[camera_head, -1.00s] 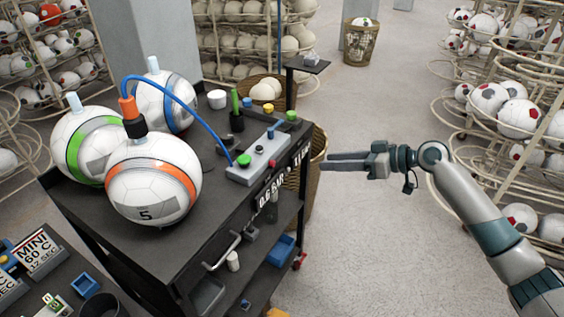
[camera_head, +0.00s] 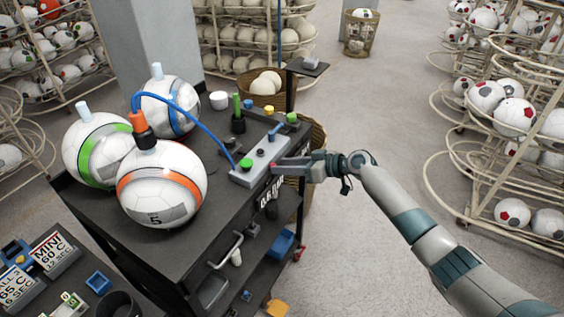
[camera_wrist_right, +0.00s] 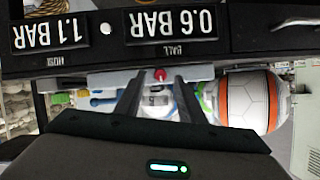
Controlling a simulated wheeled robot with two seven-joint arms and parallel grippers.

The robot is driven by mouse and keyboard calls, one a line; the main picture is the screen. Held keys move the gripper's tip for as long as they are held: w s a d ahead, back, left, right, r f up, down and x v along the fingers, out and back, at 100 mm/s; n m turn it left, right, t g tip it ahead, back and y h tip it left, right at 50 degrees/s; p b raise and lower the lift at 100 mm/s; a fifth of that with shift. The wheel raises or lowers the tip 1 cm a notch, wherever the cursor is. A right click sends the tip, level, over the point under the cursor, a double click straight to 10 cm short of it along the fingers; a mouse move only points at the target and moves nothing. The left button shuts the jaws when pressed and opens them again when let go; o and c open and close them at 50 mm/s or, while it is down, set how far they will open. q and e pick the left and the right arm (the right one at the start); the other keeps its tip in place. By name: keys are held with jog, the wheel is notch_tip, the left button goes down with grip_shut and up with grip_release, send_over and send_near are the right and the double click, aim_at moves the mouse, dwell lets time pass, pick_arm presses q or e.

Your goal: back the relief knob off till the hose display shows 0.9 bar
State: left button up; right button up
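The grey control box (camera_head: 250,172) sits on the black cart's front right part, with a blue hose running from it to the orange-striped ball (camera_head: 162,186). A small red knob (camera_wrist_right: 160,75) on the box shows between my right fingertips in the right wrist view. My right gripper (camera_head: 277,166) points at the box from the right; its fingers are open, with a gap visible on each side of the knob. In the wrist view, upside down, the hose display (camera_wrist_right: 46,34) reads 1.1 BAR and the ball display (camera_wrist_right: 172,23) reads 0.6 BAR. My left gripper is not in view.
The green-striped ball (camera_head: 92,153) and blue-striped ball (camera_head: 170,106) stand on the cart. A green-handled tool (camera_head: 238,115) and white cup (camera_head: 219,100) are behind the box. A wicker basket (camera_head: 310,135) stands behind my right gripper.

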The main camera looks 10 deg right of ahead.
jog(key=shift+w+a+f, duration=0.25)
jog(key=shift+a, duration=0.25)
grip_shut()
jog(key=n+t+b, duration=0.1)
jog(key=b, duration=0.1)
jog(key=n+h+b, duration=0.1)
jog(key=n+b, duration=0.1)
jog(key=b, duration=0.1)
jog(key=shift+s+a+t, duration=0.1)
jog(key=shift+s+t, duration=0.1)
jog(key=shift+t, duration=0.2)
grip_release()
